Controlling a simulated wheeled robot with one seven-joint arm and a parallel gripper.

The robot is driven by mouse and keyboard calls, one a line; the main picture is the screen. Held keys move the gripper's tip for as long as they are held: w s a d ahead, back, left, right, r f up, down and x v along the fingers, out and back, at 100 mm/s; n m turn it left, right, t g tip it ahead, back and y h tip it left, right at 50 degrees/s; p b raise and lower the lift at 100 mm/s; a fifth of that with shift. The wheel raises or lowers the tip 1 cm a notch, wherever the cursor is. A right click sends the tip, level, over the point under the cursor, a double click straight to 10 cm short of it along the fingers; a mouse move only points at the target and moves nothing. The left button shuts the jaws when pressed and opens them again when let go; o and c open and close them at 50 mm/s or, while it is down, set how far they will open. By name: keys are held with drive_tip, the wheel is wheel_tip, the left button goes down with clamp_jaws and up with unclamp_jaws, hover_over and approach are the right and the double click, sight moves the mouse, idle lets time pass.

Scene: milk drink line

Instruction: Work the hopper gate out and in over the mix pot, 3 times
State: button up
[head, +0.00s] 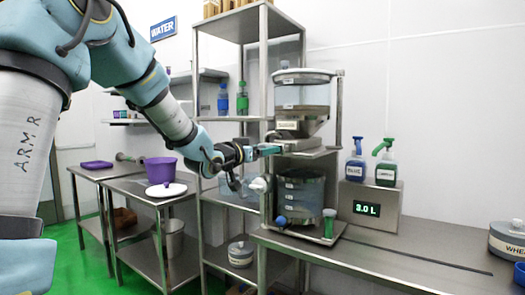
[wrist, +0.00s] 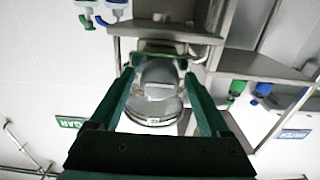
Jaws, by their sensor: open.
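The clear hopper (head: 303,92) with a grey metal lower part stands on a metal frame. The mix pot (head: 300,190), a clear vessel with dark bands, sits below it on the frame's base. My gripper (head: 268,149) is at the left side of the hopper outlet, with its teal fingers pointing right. In the wrist view my gripper (wrist: 160,72) has its fingers spread apart, with a grey rounded part of the hopper unit (wrist: 160,78) seen between them. The gate itself is not clearly distinguishable, and I cannot tell whether the fingers touch it.
A scale box reading 3.0 L (head: 369,206) stands right of the frame, with a blue bottle (head: 355,168) and a green bottle (head: 386,168) on top. A purple bucket (head: 161,170) stands on a left table. Metal shelving (head: 203,80) rises behind my arm. The front counter (head: 370,256) is mostly clear.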

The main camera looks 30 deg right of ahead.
drive_tip(key=shift+a, duration=0.1)
drive_tip(key=b+v, duration=0.2)
drive_tip(key=v, duration=0.8)
drive_tip(key=shift+s+a, duration=0.15)
drive_tip(key=shift+a, duration=0.15)
idle(0.5)
